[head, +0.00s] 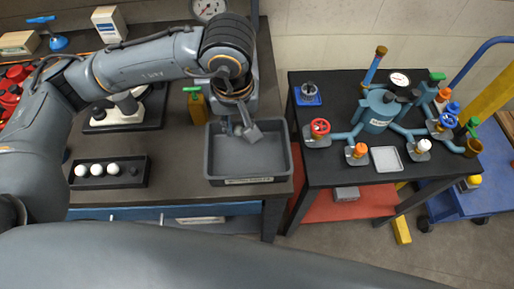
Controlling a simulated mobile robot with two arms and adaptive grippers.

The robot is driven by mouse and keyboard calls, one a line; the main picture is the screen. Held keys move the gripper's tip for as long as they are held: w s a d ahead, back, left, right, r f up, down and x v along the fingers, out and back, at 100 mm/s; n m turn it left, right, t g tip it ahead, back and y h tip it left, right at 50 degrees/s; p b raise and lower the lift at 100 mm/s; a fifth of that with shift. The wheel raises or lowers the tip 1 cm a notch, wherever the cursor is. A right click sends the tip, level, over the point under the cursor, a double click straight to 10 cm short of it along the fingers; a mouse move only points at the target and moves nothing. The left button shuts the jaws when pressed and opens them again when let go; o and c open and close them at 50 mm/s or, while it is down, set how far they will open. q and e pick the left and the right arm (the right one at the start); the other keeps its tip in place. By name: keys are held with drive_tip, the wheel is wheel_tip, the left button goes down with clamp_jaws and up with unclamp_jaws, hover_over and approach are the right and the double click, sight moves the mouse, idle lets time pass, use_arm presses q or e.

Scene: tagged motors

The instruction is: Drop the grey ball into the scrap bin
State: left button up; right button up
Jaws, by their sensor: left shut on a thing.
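The scrap bin is a dark grey open box (283,179) with a label on its front wall, at the right end of the left bench. My left gripper (248,132) points down over the back part of this bin. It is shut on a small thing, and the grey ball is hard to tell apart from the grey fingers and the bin. The bin floor in view looks bare. My right gripper is not in view.
A black tray (110,184) holds several white balls at left. A yellow-brown bottle with a green top (196,106) stands just left of the bin. A second table (335,174) with a blue valve manifold (378,112) stands at right, across a gap.

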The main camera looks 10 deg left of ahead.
use_arm(q)
wheel_tip(320, 180, down, 3)
drive_tip(key=shift+s+a+f+b, duration=0.1)
drive_tip(key=shift+a+f+b, duration=0.1)
drive_tip(key=shift+b, duration=0.1)
drive_tip(key=shift+d+f, duration=0.1)
drive_tip(key=shift+f, duration=0.65)
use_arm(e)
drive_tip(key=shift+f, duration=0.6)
use_arm(q)
drive_tip(key=o, duration=1)
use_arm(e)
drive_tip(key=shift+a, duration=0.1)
